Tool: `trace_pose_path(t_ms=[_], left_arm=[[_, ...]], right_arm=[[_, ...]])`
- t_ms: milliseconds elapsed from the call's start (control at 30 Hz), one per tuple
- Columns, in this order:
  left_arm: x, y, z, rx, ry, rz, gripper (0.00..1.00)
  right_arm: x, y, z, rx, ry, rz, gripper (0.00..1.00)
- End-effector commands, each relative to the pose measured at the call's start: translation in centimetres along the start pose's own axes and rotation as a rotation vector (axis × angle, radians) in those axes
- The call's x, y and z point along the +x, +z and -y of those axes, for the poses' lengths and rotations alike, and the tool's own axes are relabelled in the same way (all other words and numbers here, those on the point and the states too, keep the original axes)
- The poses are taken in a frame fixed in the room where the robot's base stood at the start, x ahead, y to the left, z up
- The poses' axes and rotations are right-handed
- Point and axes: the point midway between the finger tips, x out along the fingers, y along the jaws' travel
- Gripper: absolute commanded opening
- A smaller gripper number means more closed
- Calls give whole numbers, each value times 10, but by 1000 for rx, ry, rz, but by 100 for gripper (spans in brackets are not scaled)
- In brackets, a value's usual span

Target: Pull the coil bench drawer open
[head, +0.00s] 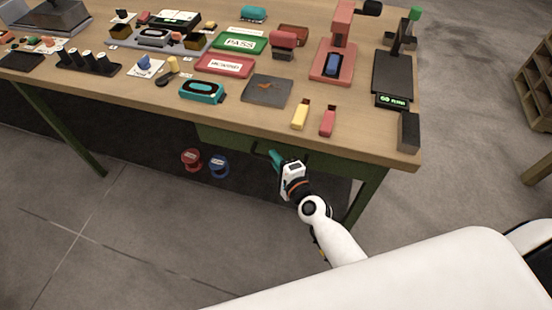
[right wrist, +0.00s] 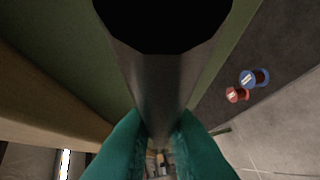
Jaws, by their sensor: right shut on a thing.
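The coil bench drawer (head: 225,134) has a dark green front under the bench's front edge. It looks flush under the bench top, though shadow makes any small gap hard to tell. My right gripper (head: 273,155) is at the drawer front, its teal fingers shut on the dark drawer handle (head: 259,148). In the right wrist view the handle (right wrist: 158,75) runs as a dark bar between the two teal fingers (right wrist: 160,140), with the green drawer front (right wrist: 75,55) behind it. My left gripper is not in view.
The wooden bench top (head: 345,138) holds trays, a red press (head: 335,60), a yellow block (head: 300,115) and a red block (head: 327,121). A red spool (head: 191,160) and a blue spool (head: 218,166) are under the bench. A green leg (head: 364,194) stands right of my gripper. Floor in front is clear.

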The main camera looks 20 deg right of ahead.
Motion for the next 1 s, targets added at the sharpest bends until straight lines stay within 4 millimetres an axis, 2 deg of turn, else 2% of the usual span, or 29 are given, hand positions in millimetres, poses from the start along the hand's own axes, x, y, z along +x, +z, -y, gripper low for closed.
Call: trace_pose_path(t_ms=[167, 267, 467, 800, 1000], left_arm=[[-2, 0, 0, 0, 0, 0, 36], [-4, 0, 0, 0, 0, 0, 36], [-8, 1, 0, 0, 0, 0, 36], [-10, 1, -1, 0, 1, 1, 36], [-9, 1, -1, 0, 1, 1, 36]], right_arm=[[-8, -8, 3, 1, -3, -1, 0], [-19, -19, 6, 3, -4, -1, 0], [-57, -56, 18, 4, -8, -3, 0], [-129, -128, 39, 3, -6, -2, 0], [-159, -158, 48, 1, -4, -1, 0]])
